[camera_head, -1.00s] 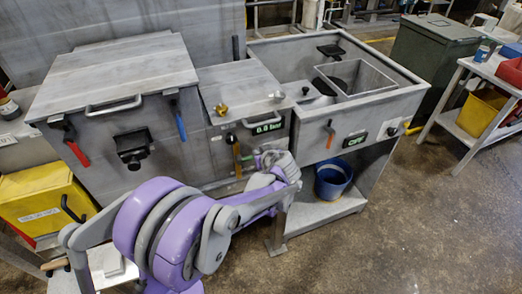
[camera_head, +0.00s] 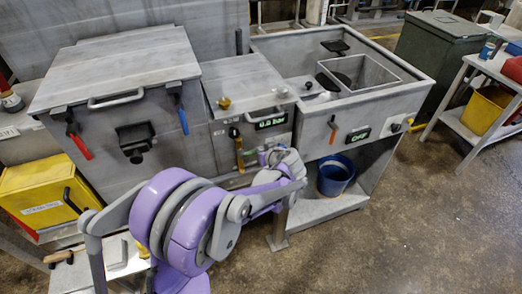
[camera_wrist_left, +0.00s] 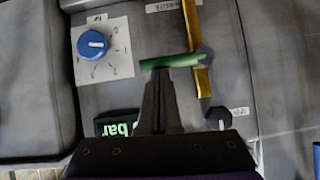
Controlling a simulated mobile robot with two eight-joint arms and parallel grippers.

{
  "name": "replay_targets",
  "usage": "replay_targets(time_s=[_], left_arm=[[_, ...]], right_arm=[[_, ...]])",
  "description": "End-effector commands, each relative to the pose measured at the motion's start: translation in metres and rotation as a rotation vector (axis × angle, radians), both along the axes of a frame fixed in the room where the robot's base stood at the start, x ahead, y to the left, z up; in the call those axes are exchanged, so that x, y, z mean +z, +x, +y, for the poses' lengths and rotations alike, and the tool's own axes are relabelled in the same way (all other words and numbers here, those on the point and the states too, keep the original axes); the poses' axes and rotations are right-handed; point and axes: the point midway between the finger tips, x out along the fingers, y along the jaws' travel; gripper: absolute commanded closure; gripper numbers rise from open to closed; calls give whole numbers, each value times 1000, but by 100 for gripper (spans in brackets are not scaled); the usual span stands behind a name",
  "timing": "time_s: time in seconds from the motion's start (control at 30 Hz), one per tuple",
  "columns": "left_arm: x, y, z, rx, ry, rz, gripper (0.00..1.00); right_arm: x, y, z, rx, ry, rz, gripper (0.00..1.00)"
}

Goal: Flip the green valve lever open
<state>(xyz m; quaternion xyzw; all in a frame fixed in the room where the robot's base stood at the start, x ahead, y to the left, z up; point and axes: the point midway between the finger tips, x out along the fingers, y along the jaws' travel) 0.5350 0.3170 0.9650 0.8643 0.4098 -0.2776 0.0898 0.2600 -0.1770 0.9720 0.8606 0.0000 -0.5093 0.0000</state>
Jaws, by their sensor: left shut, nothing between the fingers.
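The green valve lever (camera_wrist_left: 170,62) lies crosswise in the left wrist view, its right end meeting a yellow pipe (camera_wrist_left: 197,45). My left gripper (camera_wrist_left: 158,74) is shut and empty, with its fingertips right at the lever's lower edge. Whether they touch it I cannot tell. In the head view my left wrist (camera_head: 284,164) is in front of the middle unit's front panel and hides part of it, so the lever is hard to make out there. My right gripper is not in view.
A blue knob (camera_wrist_left: 93,44) on a white plate and a green-lit display (camera_wrist_left: 119,126) are near the lever. A red-handled lever (camera_head: 80,147) and a blue-handled lever (camera_head: 182,118) are on the left unit. A blue bucket (camera_head: 335,174) stands on the lower shelf.

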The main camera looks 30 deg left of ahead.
Motion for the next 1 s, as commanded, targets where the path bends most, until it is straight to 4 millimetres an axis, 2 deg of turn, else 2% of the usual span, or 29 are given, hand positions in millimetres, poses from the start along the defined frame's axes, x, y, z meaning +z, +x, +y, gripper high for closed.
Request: replay_targets(time_s=[0.47, 1.0], left_arm=[[-11, 2, -3, 0, 83, 100, 100], [-47, 4, -4, 1, 393, 463, 100]], right_arm=[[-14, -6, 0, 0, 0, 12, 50], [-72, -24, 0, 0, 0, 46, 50]])
